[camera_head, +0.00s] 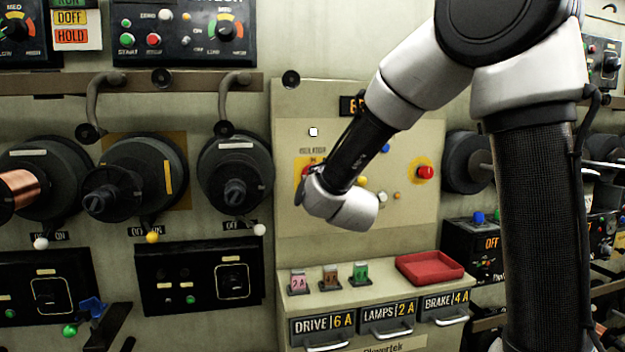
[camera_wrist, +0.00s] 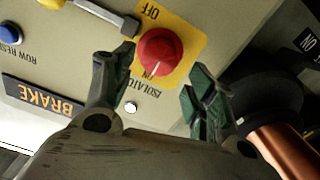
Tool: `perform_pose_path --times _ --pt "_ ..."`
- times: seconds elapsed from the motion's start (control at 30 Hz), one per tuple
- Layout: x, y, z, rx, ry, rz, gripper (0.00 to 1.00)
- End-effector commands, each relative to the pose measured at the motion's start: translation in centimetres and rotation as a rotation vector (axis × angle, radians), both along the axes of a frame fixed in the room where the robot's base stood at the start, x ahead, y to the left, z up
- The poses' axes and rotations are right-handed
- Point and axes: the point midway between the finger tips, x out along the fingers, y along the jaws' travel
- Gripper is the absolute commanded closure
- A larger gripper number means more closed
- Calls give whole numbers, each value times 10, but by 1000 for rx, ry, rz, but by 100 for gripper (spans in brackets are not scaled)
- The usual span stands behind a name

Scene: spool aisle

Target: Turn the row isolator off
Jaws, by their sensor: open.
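The row isolator is a red round knob (camera_wrist: 158,50) on a yellow plate (camera_wrist: 185,22) marked OFF and ON. In the wrist view the panel appears upside down, with OFF above the knob and ON below. A pale line on the knob points toward the ON side. My gripper (camera_wrist: 161,66) is open, with one dark finger on each side of the knob. A gap shows on the right; contact on the left cannot be told. In the head view my wrist hides most of the knob, and the yellow plate (camera_head: 299,164) shows only partly.
A blue button (camera_wrist: 10,33) and a yellow-based lever lie beside the isolator in the wrist view. A red button (camera_head: 425,172) sits farther right on the panel. Below are several coloured tags, a red tray (camera_head: 430,267) and labelled drawers. Black spools (camera_head: 235,175) flank the panel.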

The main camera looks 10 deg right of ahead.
Motion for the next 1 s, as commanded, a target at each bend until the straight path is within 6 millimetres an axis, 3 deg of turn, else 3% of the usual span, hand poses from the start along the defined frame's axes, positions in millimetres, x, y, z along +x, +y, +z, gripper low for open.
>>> perform_pose_path --times 0.33,0.7,0.73,0.9,1.0 --pt "55 0 -1 2 3 0 44" --pt "64 0 -1 2 2 2 44" --pt "64 0 -1 2 2 2 46" --pt "64 0 -1 2 2 2 77" --pt "64 0 -1 2 2 2 77"
